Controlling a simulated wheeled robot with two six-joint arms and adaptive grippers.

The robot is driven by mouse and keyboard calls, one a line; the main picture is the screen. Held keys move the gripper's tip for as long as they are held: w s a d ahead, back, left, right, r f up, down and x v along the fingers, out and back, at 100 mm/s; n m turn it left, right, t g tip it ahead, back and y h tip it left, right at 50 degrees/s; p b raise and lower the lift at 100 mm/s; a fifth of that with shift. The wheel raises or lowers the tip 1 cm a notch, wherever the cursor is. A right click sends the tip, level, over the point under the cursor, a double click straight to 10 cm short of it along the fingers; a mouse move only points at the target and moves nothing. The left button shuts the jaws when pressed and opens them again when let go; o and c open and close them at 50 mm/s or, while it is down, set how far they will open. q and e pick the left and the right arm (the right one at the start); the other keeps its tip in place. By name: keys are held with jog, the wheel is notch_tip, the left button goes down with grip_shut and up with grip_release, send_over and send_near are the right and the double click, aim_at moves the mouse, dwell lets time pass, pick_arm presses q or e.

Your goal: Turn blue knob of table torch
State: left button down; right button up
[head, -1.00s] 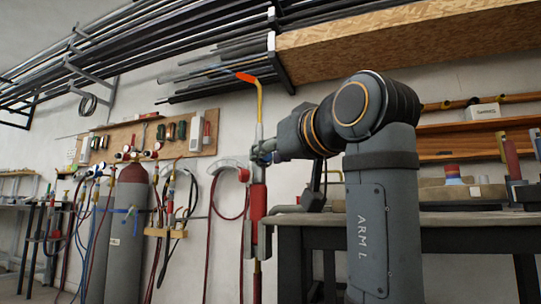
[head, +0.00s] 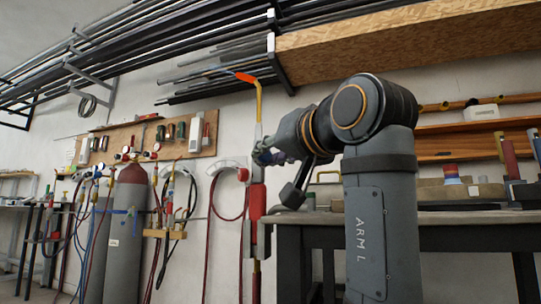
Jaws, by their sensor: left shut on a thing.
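The table torch (head: 257,205) stands upright near the middle of the head view, with a red grip, a yellow neck and an orange-red head at the top. My left gripper (head: 262,156) is at the torch's side, between the yellow neck and the red grip. It is shut on a small blue knob there, and its fingers mostly hide the knob. My left arm reaches in from the right of the torch, in front of the workbench. My right gripper is not in view.
A dark workbench (head: 400,222) stands behind my arm at right. A grey gas cylinder (head: 126,240) with a red top and several hanging hoses stand at left. Racks of metal pipes (head: 150,40) run overhead. A tool board (head: 150,139) hangs on the wall.

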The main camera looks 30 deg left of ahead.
pick_arm(q)
jog(key=m, duration=0.4)
jog(key=shift+m, duration=0.3)
jog(key=shift+m+t, duration=0.3)
jog(key=shift+m, duration=1.7)
jog(key=c, duration=1.1)
grip_release()
jog(key=shift+r, duration=0.1)
notch_tip(320, 180, up, 10)
jog(key=shift+f, duration=0.1)
